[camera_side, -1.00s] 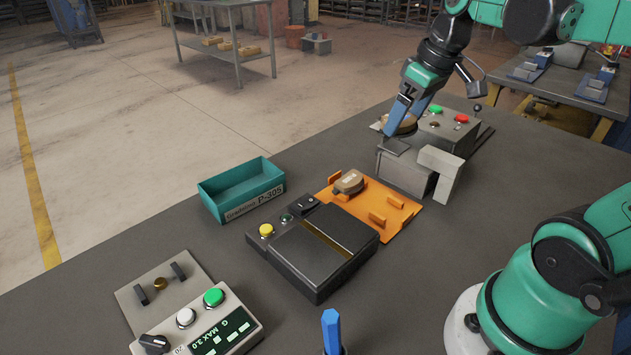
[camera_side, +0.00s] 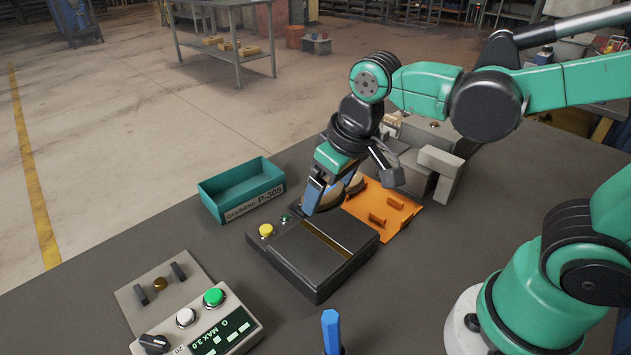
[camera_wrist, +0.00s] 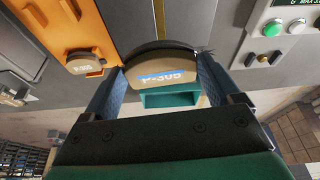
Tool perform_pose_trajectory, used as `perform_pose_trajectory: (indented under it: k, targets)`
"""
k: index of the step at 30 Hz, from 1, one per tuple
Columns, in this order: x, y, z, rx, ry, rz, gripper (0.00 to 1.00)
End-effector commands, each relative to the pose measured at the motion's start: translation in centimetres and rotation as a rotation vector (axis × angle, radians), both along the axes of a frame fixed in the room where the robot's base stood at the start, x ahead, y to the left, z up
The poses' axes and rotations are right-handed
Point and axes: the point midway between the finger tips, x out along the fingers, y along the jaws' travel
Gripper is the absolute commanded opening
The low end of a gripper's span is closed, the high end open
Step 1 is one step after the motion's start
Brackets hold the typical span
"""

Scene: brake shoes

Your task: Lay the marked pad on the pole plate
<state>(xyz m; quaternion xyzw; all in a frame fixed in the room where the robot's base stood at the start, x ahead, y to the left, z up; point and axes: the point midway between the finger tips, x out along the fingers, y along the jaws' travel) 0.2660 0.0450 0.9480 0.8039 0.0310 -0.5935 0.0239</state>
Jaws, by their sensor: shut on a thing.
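My gripper (camera_side: 322,195) is shut on a tan and dark curved brake pad (camera_wrist: 168,72), held between its two blue fingers. Printing on the pad's face starts like "P-30", but glare blurs the rest. In the side view the fingers mostly hide the held pad. My gripper is at the far edge of the black pole plate (camera_side: 318,262), which has a gold stripe across its top. The stripe (camera_wrist: 158,18) also shows beyond the held pad in the wrist view. I cannot tell whether pad and plate touch. Another labelled pad (camera_wrist: 85,64) lies on the orange tray (camera_side: 404,212).
A teal bin (camera_side: 240,192) marked P-305 stands left of my gripper. A yellow button (camera_side: 266,230) sits beside the plate. A grey gauge panel (camera_side: 212,325) is front left, a blue upright handle (camera_side: 331,332) in front. Grey blocks (camera_side: 440,172) stand behind the tray.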

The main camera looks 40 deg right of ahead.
Motion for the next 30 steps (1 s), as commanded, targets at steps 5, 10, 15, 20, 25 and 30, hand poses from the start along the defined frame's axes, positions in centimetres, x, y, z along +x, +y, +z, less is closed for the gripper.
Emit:
perform_pose_trajectory:
  k: [5, 10, 15, 20, 25, 30]
  targets:
    - [-0.1, 0.5, -1.1, 0.002, -0.003, 0.002, 0.21]
    - [-0.1, 0.5, -2.9, 0.003, -0.003, 0.002, 0.21]
    - [-0.1, 0.5, -4.8, 0.003, -0.004, 0.002, 0.21]
    - [-0.1, 0.5, -5.9, 0.002, -0.003, 0.002, 0.21]
    - [-0.2, 0.4, -6.4, 0.001, -0.002, 0.001, 0.21]
    - [-0.2, 0.4, -6.5, 0.001, -0.002, 0.001, 0.21]
